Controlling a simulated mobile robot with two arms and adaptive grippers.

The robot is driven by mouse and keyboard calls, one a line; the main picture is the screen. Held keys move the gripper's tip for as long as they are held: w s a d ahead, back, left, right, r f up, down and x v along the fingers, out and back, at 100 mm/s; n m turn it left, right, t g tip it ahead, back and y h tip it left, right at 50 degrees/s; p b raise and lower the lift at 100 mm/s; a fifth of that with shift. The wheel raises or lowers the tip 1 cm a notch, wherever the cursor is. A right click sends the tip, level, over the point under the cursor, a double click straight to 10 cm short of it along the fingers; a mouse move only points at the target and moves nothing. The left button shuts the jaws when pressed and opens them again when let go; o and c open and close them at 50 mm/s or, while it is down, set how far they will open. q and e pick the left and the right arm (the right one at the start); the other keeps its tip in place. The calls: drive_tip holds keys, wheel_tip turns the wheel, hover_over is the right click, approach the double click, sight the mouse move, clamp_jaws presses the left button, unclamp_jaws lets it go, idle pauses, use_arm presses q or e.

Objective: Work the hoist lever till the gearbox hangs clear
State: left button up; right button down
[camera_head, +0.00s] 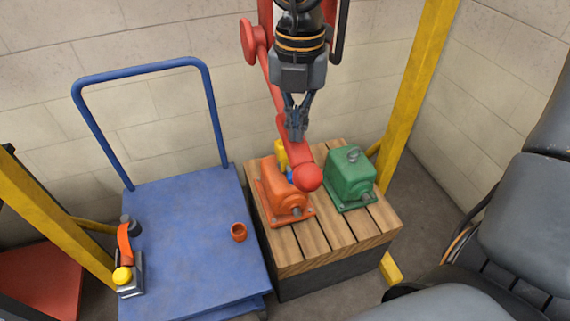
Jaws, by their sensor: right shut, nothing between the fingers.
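The red hoist lever (294,140) slopes down from the hoist at the back and ends in a round red knob (307,178) above the wooden pallet. My right gripper (296,130) points down from the top, shut and empty, at the lever in this view. I cannot tell whether it touches the lever. A green housing with a lifting eye (349,178), which looks like the gearbox, appears to stand on the pallet's right side. An orange motor (280,192) sits left of it, partly hidden by the lever. My left gripper is not in view.
The slatted pallet (345,232) stands on a dark base. A blue cart (185,235) at left carries a small orange cup (239,232) and an orange-handled device (126,262). Yellow posts (413,90) flank the area. A block wall (170,105) closes the back.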

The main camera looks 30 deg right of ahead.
drive_tip(key=shift+f, duration=0.6)
drive_tip(key=shift+w+r, duration=0.1)
drive_tip(key=shift+r, duration=0.25)
use_arm(q)
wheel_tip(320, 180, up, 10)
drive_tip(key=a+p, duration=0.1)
drive_tip(key=p, duration=0.9)
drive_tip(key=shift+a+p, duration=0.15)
drive_tip(key=shift+p, duration=0.2)
use_arm(e)
wheel_tip(320, 180, up, 17)
drive_tip(key=shift+r, duration=0.2)
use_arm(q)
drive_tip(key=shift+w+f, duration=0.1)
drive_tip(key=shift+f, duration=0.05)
use_arm(e)
drive_tip(key=shift+f, duration=0.15)
use_arm(q)
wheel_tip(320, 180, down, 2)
drive_tip(key=shift+b, duration=1.1)
use_arm(e)
wheel_tip(320, 180, down, 2)
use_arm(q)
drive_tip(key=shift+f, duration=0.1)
use_arm(e)
drive_tip(key=shift+f, duration=0.15)
